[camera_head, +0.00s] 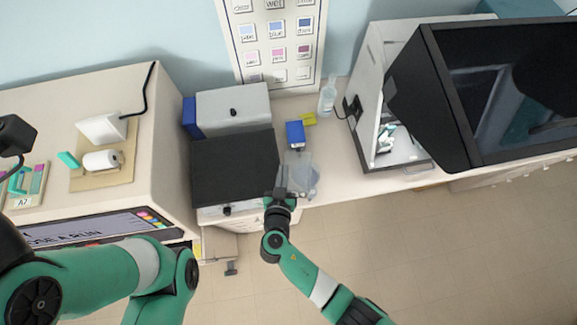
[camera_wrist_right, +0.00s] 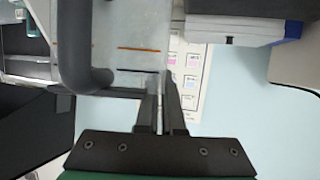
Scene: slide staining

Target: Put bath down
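The bath is a pale, translucent container (camera_head: 299,167) at the front edge of the counter, just right of the black-topped box in the head view. My right gripper (camera_head: 283,191) is at its near left side. In the right wrist view the bath (camera_wrist_right: 130,35) fills the upper middle, with an orange line, a dark line and a thick grey curved handle. My right fingers (camera_wrist_right: 161,105) are close together with a thin pale part of it between them. Whether its base touches the counter is hidden.
A black-topped box (camera_head: 235,168) stands immediately left of the bath. A blue box (camera_head: 295,134), a yellow-green item (camera_head: 308,118) and a clear bottle (camera_head: 327,95) are behind it. A white open-fronted cabinet (camera_head: 365,135) stands right. Bare counter (camera_head: 340,165) lies between bath and cabinet.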

